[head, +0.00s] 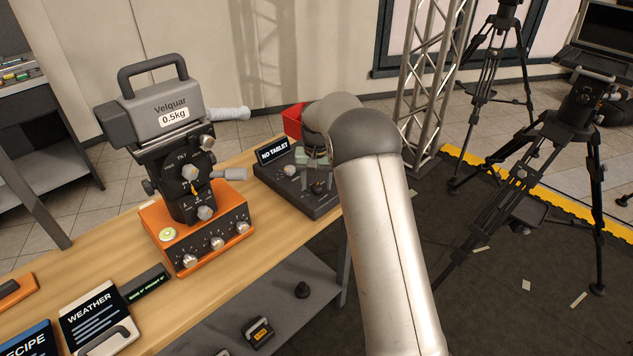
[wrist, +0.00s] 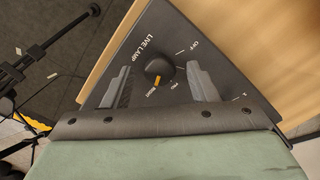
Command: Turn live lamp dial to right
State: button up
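The live lamp dial (wrist: 157,69) is a round black knob with an orange pointer mark on a dark panel (wrist: 140,48). In the wrist view the mark points down, close to the label that seems to read RIGHT. The OFF label is on the other side. My gripper (wrist: 159,70) is open, with one finger on each side of the knob and visible gaps between; whether the fingers are level with it I cannot tell.
An orange control box (head: 200,240) with a camera head (head: 165,110) stands left on the wooden table (head: 110,252). A metal truss (head: 432,75) rises behind; tripods stand right.

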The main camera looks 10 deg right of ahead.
aim_at(316, 186)
notch_tip(316, 186, up, 17)
jog(key=shift+r, duration=0.15)
dwell(0.5)
jog(key=s+f+n, duration=0.1)
jog(key=s+f, duration=0.1)
jog(key=s, duration=1.2)
jog(key=s+f+n, duration=0.1)
jog(key=s+f, duration=0.2)
jog(key=s, duration=1)
jog(key=s+f+n, duration=0.1)
jog(key=s+f, duration=0.2)
jog(key=s, duration=1.1)
jog(key=shift+s+a, duration=0.2)
jog(key=shift+s, duration=0.1)
